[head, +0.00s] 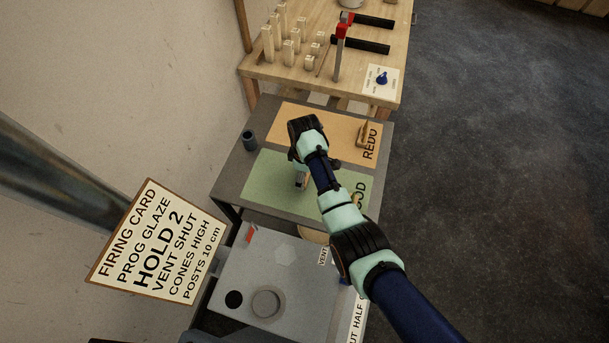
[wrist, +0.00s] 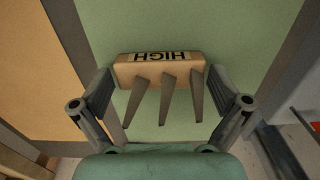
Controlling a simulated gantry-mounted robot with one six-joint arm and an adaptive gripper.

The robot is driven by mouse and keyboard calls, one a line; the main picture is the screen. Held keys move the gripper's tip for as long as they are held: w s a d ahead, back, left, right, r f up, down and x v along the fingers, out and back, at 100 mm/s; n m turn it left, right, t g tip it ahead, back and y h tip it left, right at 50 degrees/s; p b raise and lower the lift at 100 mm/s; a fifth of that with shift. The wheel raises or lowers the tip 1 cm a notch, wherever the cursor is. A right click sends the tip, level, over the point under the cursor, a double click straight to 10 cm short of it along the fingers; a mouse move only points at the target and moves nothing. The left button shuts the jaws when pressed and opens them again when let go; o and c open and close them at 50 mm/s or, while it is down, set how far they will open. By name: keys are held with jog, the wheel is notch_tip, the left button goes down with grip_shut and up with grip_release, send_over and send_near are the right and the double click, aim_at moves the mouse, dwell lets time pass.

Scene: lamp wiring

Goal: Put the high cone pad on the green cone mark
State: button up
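The high cone pad (wrist: 160,72) is a tan block lettered HIGH with three grey-brown cones standing on it. In the wrist view it is between the two fingers of my gripper (wrist: 160,92), one finger close to each end, over green. Whether the fingers press on it, and whether it rests on the surface, I cannot tell. In the head view my gripper (head: 299,183) is low over the green mat (head: 265,175), whose lettering ends in "OD" and is partly hidden by my arm. I cannot make out a separate green cone mark.
An orange mat (head: 290,122) marked REDO lies behind, with a wooden cone pad (head: 363,135) on it. A dark cup (head: 249,140) stands at left. A grey box (head: 245,275) is in front, a wooden bench (head: 350,75) with posts at the back. A firing card (head: 158,242) reads CONES HIGH.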

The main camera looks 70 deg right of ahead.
jog(key=c, duration=0.8)
jog(key=shift+r, duration=0.15)
jog(key=shift+c, duration=0.2)
notch_tip(320, 180, up, 20)
jog(key=p, duration=0.8)
jog(key=shift+p, duration=0.3)
